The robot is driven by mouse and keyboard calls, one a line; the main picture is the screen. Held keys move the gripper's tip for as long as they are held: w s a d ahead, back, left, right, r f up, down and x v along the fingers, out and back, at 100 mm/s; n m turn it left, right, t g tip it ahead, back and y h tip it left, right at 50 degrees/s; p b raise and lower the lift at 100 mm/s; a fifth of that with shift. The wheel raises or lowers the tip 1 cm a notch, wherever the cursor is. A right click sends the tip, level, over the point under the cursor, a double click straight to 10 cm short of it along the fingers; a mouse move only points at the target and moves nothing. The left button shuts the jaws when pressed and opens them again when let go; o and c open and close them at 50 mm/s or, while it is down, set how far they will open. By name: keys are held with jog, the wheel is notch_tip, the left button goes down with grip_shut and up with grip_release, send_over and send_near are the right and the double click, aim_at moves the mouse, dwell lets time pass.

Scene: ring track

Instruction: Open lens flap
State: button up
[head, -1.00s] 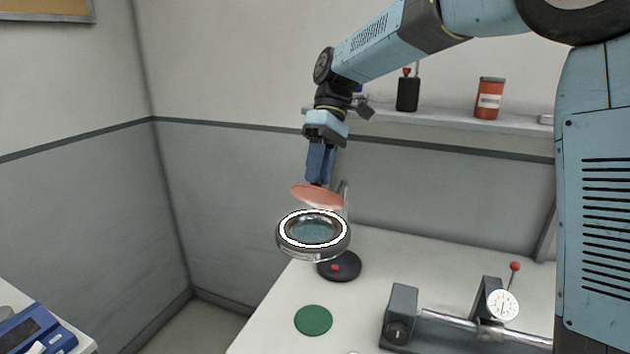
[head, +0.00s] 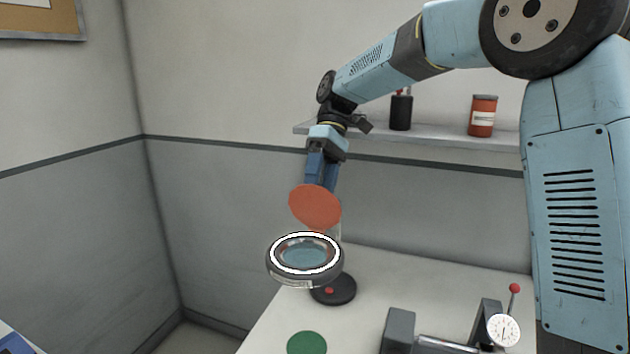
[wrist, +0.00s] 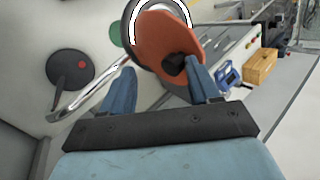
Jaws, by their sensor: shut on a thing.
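The lens flap (head: 315,207) is an orange disc, tilted steeply up at the back of the magnifier lens (head: 304,257). The lens has a bright white ring and its glass is uncovered. In the wrist view the flap (wrist: 163,38) carries a dark knob (wrist: 173,66) beside my right-hand finger. My gripper (head: 319,184) is above and behind the lens, fingers pointing down, shut on the flap at its upper edge. The exact contact is partly hidden in the head view. The stand's black base (head: 334,289) has a red button.
A green disc (head: 307,343) lies on the white bench near the base. A device with a dial gauge (head: 504,330) and a red-tipped lever stands at right. A shelf (head: 430,134) behind my arm holds an orange jar (head: 482,116) and a black holder (head: 401,112).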

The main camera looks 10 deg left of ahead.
jog(key=shift+w+d+f+g, duration=0.3)
jog(key=shift+w+f, duration=0.3)
jog(key=shift+f, duration=0.1)
jog(key=o, duration=1.1)
jog(key=shift+c, duration=0.5)
jog(key=shift+a, duration=0.1)
jog(key=shift+w+r, duration=0.25)
jog(key=shift+r, duration=0.05)
jog(key=shift+c, duration=0.9)
jog(key=v, duration=1.3)
jog(key=shift+r, duration=0.2)
